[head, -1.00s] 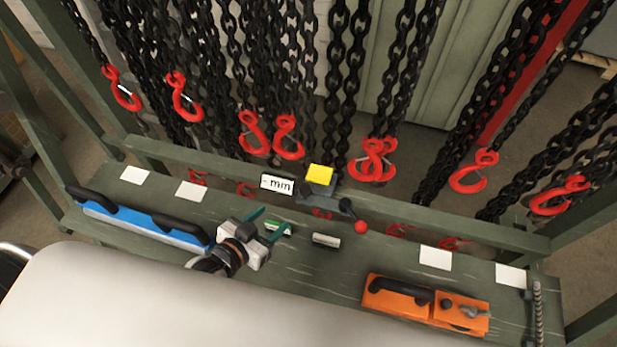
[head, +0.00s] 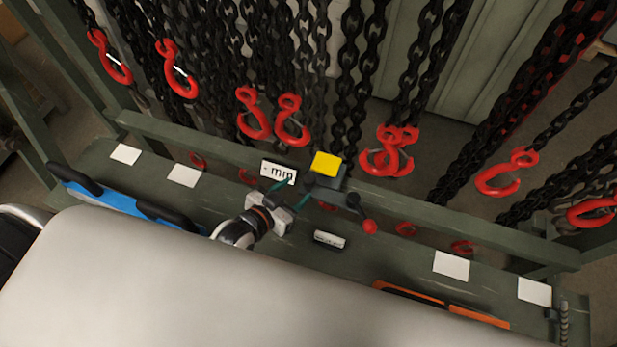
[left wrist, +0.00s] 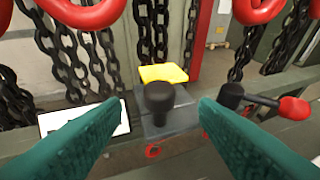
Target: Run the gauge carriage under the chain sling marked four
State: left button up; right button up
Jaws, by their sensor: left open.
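The gauge carriage (head: 324,184) is a dark grey block with a yellow top (head: 326,164), a white "- mm" plate (head: 278,172) on its left and a red-tipped lever (head: 369,226) on its right. It sits on the green rail. My left gripper (head: 285,194) is open just in front of it. In the left wrist view the green fingers (left wrist: 160,112) stand apart on either side of a black knob (left wrist: 159,98) on the carriage, not visibly touching it. Chain slings with red hooks (head: 292,120) hang behind the rail. No number four is readable on any sling. My right gripper is out of view.
White blank cards (head: 184,175) lie on the green bench to the left, others (head: 451,265) to the right. A blue tool (head: 113,198) lies at left, an orange one (head: 410,293) at right, partly hidden by my white body. A small labelled cylinder (head: 329,239) lies in front.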

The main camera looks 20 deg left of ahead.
aim_at(304, 183)
pick_arm(q)
jog(key=x, duration=0.7)
